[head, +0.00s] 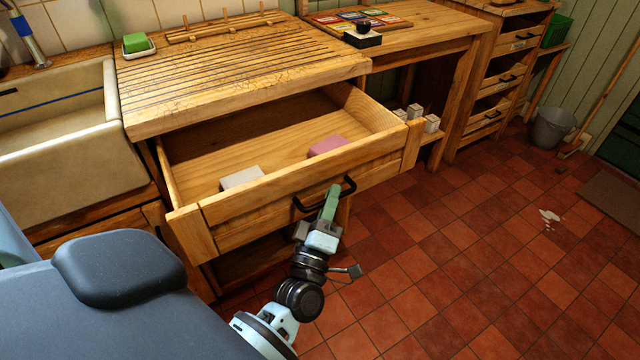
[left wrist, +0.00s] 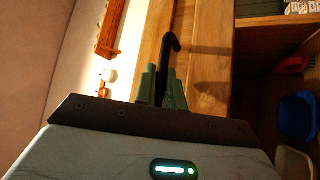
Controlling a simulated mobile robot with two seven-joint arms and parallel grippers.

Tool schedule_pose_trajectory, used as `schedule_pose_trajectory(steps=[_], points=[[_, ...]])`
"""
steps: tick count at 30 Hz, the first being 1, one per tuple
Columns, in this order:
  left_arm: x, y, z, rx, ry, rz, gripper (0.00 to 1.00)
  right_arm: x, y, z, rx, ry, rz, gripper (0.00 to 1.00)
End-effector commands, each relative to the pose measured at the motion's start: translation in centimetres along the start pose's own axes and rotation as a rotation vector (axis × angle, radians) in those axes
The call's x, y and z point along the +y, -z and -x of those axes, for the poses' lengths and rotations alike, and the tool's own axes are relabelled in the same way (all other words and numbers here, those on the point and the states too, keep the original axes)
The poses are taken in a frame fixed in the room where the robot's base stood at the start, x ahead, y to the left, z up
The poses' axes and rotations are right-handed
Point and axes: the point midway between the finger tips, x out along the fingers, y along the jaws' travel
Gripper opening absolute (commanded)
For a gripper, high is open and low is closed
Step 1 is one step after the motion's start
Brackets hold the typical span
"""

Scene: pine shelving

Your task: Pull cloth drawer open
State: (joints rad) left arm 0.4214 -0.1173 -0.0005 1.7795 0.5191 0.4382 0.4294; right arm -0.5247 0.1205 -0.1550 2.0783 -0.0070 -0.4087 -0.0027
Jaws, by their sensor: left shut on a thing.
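The wooden drawer (head: 249,219) under the grooved drainboard stands pulled well out in the head view. Inside it lie a white block-like item (head: 242,178) and a pink one (head: 327,146), perhaps folded cloths. My left gripper (head: 331,202) is at the black bar handle (head: 348,187) on the drawer front, shut on it. In the left wrist view the green fingers (left wrist: 161,86) sit on either side of the dark handle (left wrist: 171,45). My right gripper is not in view.
A stone sink (head: 70,165) is at the left. A green sponge (head: 136,43) on a dish and a wooden rack (head: 225,26) are on the drainboard. A grey bucket (head: 552,128) stands at the far right.

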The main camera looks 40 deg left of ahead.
Motion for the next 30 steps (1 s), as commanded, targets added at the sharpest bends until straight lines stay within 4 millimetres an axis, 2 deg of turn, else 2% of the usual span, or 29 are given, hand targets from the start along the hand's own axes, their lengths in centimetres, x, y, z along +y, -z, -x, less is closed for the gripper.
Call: schedule_pose_trajectory(steps=[7,20,21,23,30], points=[[1.1,-1.2,1.2,-0.001,0.001,0.0,0.0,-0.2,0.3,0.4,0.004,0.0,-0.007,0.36],[1.3,-1.4,1.4,-0.001,0.0,-0.001,0.0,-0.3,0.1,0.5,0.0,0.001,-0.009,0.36],[1.3,-1.4,1.4,-0.001,0.0,0.0,0.13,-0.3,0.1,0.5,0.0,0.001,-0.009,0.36],[1.3,-1.4,1.4,-0.001,0.0,0.0,0.2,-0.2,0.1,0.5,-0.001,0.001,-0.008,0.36],[1.3,-1.4,1.4,0.0,0.0,0.0,0.2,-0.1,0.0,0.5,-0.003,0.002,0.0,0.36]])
